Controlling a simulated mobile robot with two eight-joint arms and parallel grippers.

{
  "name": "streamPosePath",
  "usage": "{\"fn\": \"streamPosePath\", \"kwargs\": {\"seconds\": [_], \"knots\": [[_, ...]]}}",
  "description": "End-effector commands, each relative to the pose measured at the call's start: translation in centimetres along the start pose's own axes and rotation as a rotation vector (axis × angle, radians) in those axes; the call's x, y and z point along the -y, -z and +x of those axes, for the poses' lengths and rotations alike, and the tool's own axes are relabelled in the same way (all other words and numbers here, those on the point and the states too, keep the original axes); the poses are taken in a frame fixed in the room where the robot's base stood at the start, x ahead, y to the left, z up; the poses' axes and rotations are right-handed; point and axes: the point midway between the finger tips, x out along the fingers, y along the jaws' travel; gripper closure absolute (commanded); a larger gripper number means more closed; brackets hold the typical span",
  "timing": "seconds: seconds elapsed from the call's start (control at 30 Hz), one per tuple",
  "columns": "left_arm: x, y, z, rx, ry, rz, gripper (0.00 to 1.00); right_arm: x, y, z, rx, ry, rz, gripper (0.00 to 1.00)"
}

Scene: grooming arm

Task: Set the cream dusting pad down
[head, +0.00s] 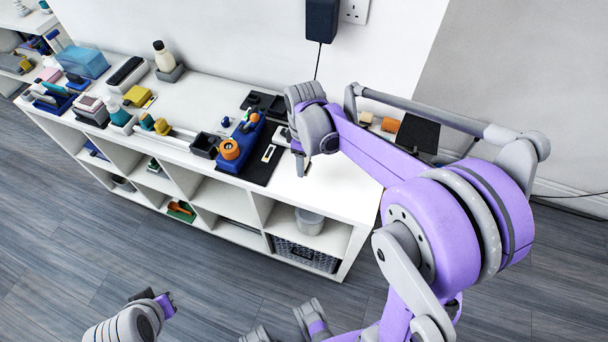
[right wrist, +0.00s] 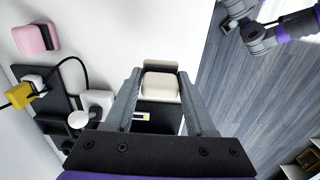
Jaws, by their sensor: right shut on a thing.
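The cream dusting pad (right wrist: 162,86) sits between the fingertips of my right gripper (right wrist: 160,92) in the right wrist view. The gripper is shut on it. In the head view my right gripper (head: 300,150) points down at the right part of the white shelf unit's top (head: 335,185), beside a dark mat (head: 262,165). The pad cannot be made out there behind the gripper. I cannot tell whether the pad touches the surface. My left gripper (head: 163,304) shows only partly at the lower left, away from the shelf, and its jaws are unclear.
A blue device with an orange knob (head: 230,149) stands on the mat. A white object (right wrist: 97,103) and a pink block (right wrist: 36,40) lie left of my right fingers in the wrist view. Bottles and boxes crowd the shelf's left half. Bare white top shows near its right end.

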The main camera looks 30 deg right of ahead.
Motion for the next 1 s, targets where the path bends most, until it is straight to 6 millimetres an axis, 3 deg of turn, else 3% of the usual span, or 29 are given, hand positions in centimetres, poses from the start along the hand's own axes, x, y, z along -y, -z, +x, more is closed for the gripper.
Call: {"fn": "streamPosePath", "kwargs": {"seconds": [0.4, 0.83, 0.87, 1.0], "knots": [[0.0, -0.4, 0.5, 0.002, 0.000, 0.000, 1.00, 0.0, 0.1, 5.0, 0.000, 0.000, -0.001, 0.97], [0.0, -0.6, 0.8, 0.004, 0.000, 0.000, 1.00, 0.0, 0.0, 5.8, 0.000, 0.000, 0.000, 0.97], [0.0, -0.5, 0.8, 0.003, 0.000, 0.000, 1.00, 0.0, 0.0, 5.7, 0.000, 0.000, 0.000, 0.40], [0.0, -0.5, 0.7, 0.003, 0.000, 0.000, 1.00, 0.0, 0.0, 5.6, 0.000, 0.000, 0.000, 0.15]]}}
